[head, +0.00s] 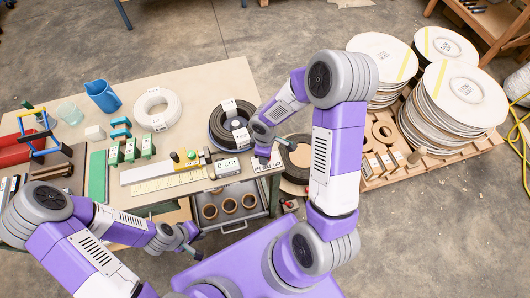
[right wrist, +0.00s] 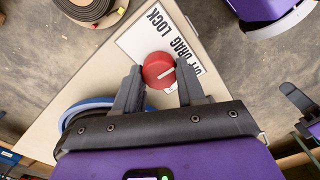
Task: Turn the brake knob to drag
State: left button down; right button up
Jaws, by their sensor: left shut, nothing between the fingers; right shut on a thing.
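The brake knob (right wrist: 158,70) is a red disc with a white pointer line, seen in the right wrist view. Its line slants up and right toward the white label (right wrist: 160,35) reading OFF, DRAG, LOCK; I cannot tell exactly which word it meets. My right gripper (right wrist: 160,86) has a finger on each side of the knob and is shut on it. In the head view my right gripper (head: 262,150) is over the bench corner beside the label (head: 263,167), and hides the knob. My left gripper (head: 190,247) is shut and empty, low in front of the bench.
The bench (head: 190,95) carries a white coil (head: 157,110), a dark coil (head: 230,125), a blue jug (head: 102,95) and a ruler (head: 168,184). A drawer with rings (head: 228,205) is below its front edge. A pallet of reels (head: 458,95) stands right.

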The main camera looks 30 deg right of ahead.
dwell(0.3)
jog(key=o, duration=1.1)
jog(key=shift+c, duration=0.2)
notch_tip(320, 180, up, 8)
jog(key=shift+f+p, duration=0.2)
jog(key=shift+p, duration=1)
